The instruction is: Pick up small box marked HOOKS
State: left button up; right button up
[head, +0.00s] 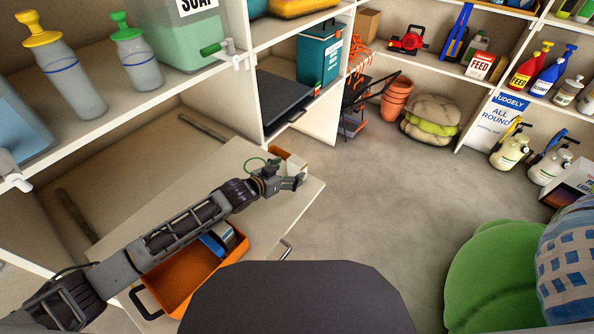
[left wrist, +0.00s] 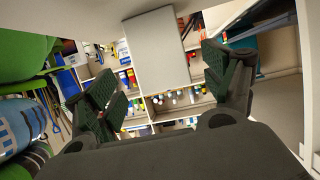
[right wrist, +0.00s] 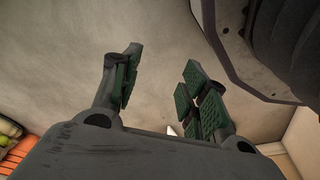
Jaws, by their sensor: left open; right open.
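A small white and brown box (head: 296,160) stands on the cream drawer or board top (head: 306,192), just behind my left gripper in the head view. No HOOKS lettering is readable on it. My left gripper (head: 296,182) is open beside the box, and part of the box is hidden behind it. In the left wrist view, a plain pale grey panel (left wrist: 156,48) lies between the open fingers (left wrist: 160,82); I cannot tell whether it is the box. My right gripper (right wrist: 160,85) is open and empty over the grey floor (right wrist: 160,30), seen only in the right wrist view.
An orange toolbox (head: 180,280) with a blue-and-grey item (head: 216,241) in it sits beneath my left arm. A green loop (head: 262,163) lies by the gripper. Shelves with bottles (head: 75,75) rise at left.

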aim_at(293, 168)
pick_arm(q)
jog(key=shift+w+d, duration=0.1)
pick_arm(e)
jog(key=shift+s+a+r, duration=0.1)
jog(key=shift+s+r, duration=0.05)
jog(key=shift+r, duration=0.05)
pick_arm(q)
jog(key=shift+f, duration=0.1)
jog(key=shift+w+d+f, duration=0.1)
jog(key=shift+w+d, duration=0.2)
jog(key=shift+w, duration=0.1)
jog(key=shift+w+d+f+b, duration=0.15)
jog(key=shift+w+d+b, duration=0.05)
jog(key=shift+w+b, duration=0.1)
jog(key=shift+w+d+f, duration=0.1)
jog(key=shift+w+d, duration=0.1)
jog(key=shift+w, duration=0.05)
jog(key=shift+b+x, duration=0.4)
jog(key=shift+x, duration=0.95)
pick_arm(e)
jog(key=shift+w+a+r, duration=0.2)
jog(key=shift+r, duration=0.45)
jog(key=shift+w+a+r, duration=0.2)
jog(key=shift+w+r, duration=0.05)
jog(key=shift+r, duration=0.4)
jog(key=shift+w+a+r, duration=0.2)
jog(key=shift+r, duration=0.45)
pick_arm(q)
jog(key=shift+c, duration=0.5)
